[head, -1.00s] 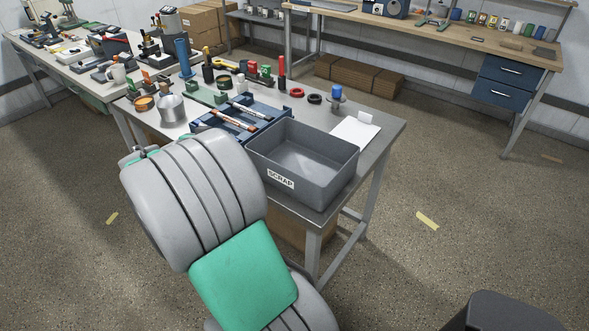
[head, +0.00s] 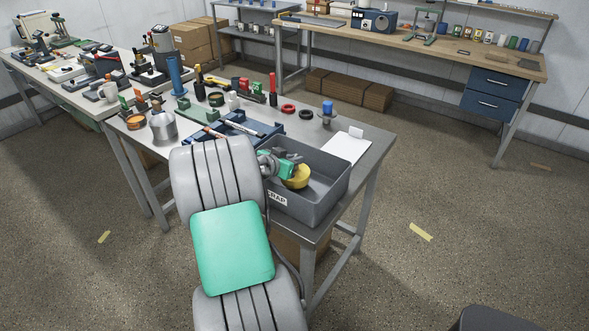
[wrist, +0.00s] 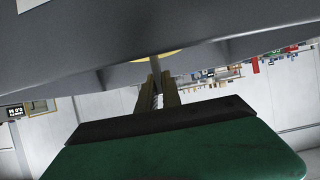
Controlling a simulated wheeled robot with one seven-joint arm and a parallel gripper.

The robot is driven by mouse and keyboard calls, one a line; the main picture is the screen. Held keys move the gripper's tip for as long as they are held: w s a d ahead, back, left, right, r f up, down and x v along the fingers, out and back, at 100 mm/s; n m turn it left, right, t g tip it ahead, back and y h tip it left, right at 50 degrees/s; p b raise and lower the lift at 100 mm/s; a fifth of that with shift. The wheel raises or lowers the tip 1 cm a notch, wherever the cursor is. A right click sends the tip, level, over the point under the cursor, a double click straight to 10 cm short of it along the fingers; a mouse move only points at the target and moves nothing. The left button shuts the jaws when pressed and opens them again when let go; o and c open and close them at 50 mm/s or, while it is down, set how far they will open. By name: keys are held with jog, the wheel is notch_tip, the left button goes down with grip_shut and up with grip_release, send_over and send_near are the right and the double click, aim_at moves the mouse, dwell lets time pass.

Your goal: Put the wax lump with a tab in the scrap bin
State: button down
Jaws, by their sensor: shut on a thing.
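The wax lump (head: 297,181) is a rounded yellow piece in the head view, at the scrap bin's opening. My gripper (head: 288,168) is shut on its tab, just above and left of the lump. In the wrist view, the fingers (wrist: 158,88) pinch a thin tab, and a sliver of the yellow lump (wrist: 145,58) shows past it. The scrap bin (head: 326,204) is a grey open box with a SCRAP label; its grey wall (wrist: 80,45) fills the top of the wrist view. I cannot tell whether the lump touches the bin's floor.
The bin stands at the grey table's (head: 376,140) front edge. A white sheet (head: 346,148) lies right of it. A blue tray (head: 240,124) with tools is behind it to the left. A metal pot (head: 163,128) and several bottles and tools crowd the table's left and back.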

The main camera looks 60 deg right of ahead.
notch_tip(320, 180, down, 3)
jog(key=shift+f, duration=0.25)
jog(key=c, duration=1.5)
grip_release()
